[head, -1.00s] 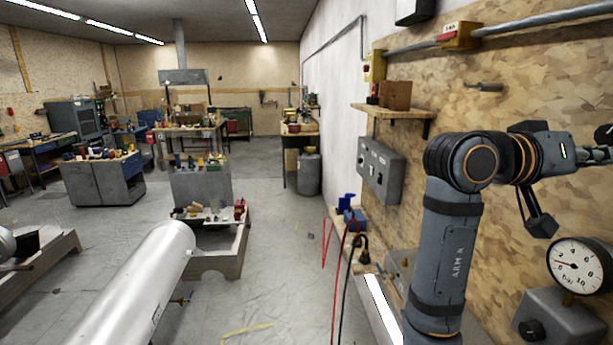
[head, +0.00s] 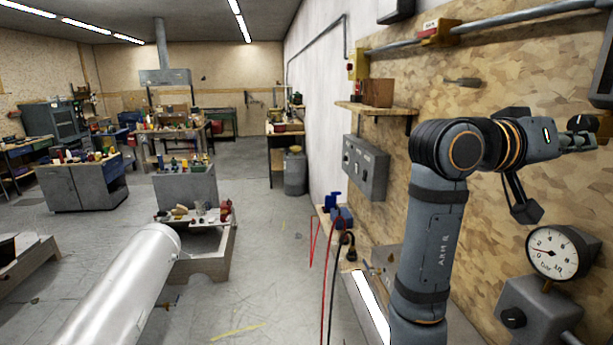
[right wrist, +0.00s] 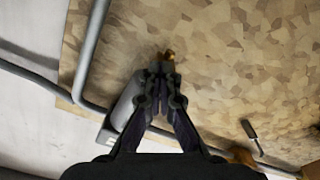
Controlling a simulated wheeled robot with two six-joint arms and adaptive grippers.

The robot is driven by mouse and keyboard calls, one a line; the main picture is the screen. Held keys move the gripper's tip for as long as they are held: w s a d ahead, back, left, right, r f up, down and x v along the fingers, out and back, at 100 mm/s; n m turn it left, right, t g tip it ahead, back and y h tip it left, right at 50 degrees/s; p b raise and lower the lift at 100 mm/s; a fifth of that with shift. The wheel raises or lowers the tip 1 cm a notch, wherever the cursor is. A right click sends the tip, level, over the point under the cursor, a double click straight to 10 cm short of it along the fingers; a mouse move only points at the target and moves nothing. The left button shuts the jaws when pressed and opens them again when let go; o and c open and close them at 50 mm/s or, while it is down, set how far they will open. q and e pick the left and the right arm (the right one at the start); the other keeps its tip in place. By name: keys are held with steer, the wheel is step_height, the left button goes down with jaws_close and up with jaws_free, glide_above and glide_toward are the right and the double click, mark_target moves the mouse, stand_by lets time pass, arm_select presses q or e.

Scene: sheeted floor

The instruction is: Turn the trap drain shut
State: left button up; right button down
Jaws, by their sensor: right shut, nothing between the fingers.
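My right gripper (head: 592,133) is at the right edge of the head view, in front of the chipboard wall. In the right wrist view its fingers (right wrist: 164,74) are shut with nothing between them. A small brass-coloured piece (right wrist: 169,57) shows just beyond the fingertips; it may be the trap drain, and I cannot tell whether they touch. A grey rounded body (right wrist: 124,102) lies left of the fingers and is partly hidden by them. A dark fitting (head: 603,60) is cut off at the right edge above the gripper. My left gripper is not in view.
Below are a small lever (head: 462,82), a shelf (head: 375,107), a grey switch box (head: 365,170) and a round gauge (head: 552,252).

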steer(key=a+b, duration=0.5)
steer(key=a, duration=0.1)
steer(key=shift+s+f, duration=0.3)
steer(key=shift+s, duration=0.1)
